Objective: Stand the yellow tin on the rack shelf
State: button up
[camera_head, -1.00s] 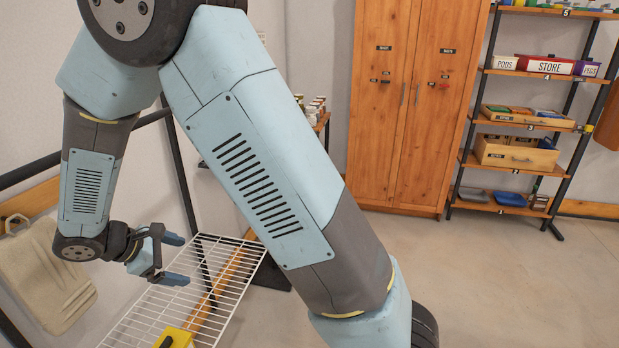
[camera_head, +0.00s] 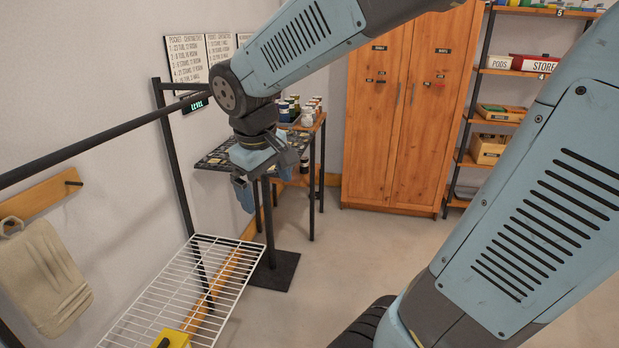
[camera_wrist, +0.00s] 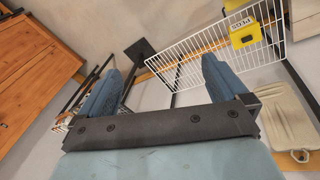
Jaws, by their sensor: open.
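A yellow tin (camera_head: 178,338) with a dark part on top is on the white wire rack shelf (camera_head: 225,262), at its near end, cut off by the bottom edge of the head view. In the wrist view the yellow tin (camera_wrist: 246,34) shows a pale label and sits on the wire shelf (camera_wrist: 190,48) near its far right end. Whether it stands upright is hard to tell. My gripper (camera_head: 258,192) is open and empty, pointing down beyond the far end of the shelf, well apart from the tin. Its two blue fingers (camera_wrist: 161,72) are spread in the wrist view.
A dark side table (camera_head: 212,160) with several jars (camera_head: 308,112) stands behind my gripper. A black post frame (camera_head: 178,170) rises beside the shelf.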

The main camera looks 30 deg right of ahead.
jog(key=s+d+r+m+t+y, duration=0.1)
jog(key=s+d+r+m+t, duration=0.2)
jog(key=s, duration=0.6)
jog(key=shift+d+r+m+y, duration=0.4)
jog(key=shift+d+r+m, duration=0.25)
jog(key=shift+d+m, duration=0.25)
